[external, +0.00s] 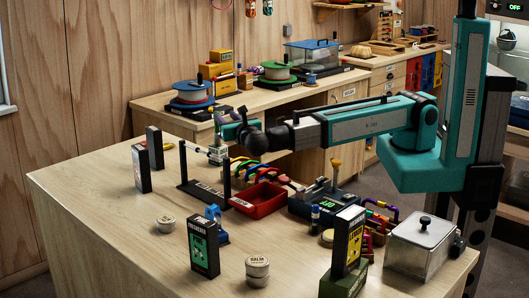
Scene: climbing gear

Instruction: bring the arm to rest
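My teal arm reaches left from its column, over the near wooden table (95,205). My gripper (228,122) is at the arm's far left end, raised above the table's back part. It is small in this view, and I cannot tell whether its fingers are open or shut, or whether they hold anything. Below it are a black stand (205,190) and a small pale device (217,155); I cannot tell how far below.
The table holds a red tray (262,198), coloured carabiners, a lidded metal box (421,245), black upright boxes (203,247) and round tins (257,268). A back bench carries rope spools (193,92) and a clear blue case (312,54). The table's left front is clear.

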